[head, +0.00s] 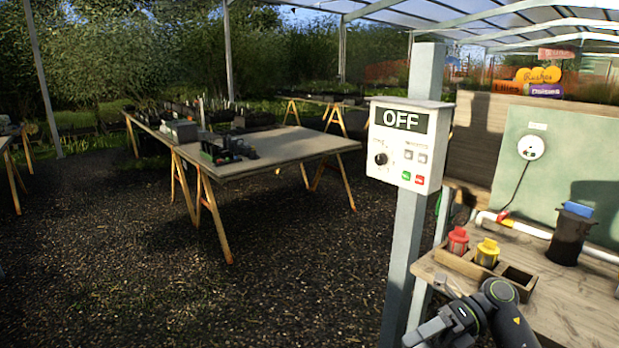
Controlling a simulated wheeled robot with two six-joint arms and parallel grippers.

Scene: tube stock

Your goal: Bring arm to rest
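My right arm comes in at the bottom right, in front of the wooden bench (575,310). Its gripper (420,335) points down and left near the bottom edge of the head view, beside the foot of the grey post (405,250). The gripper is partly cut off, and I cannot tell whether its fingers are open or shut. My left gripper is not in view.
A white control box (408,145) reading OFF is on the post. On the bench, a wooden holder (455,264) has a red-capped (458,241) and a yellow-capped item (486,253). A black container (570,236) stands behind. Gravel floor (270,290) is clear.

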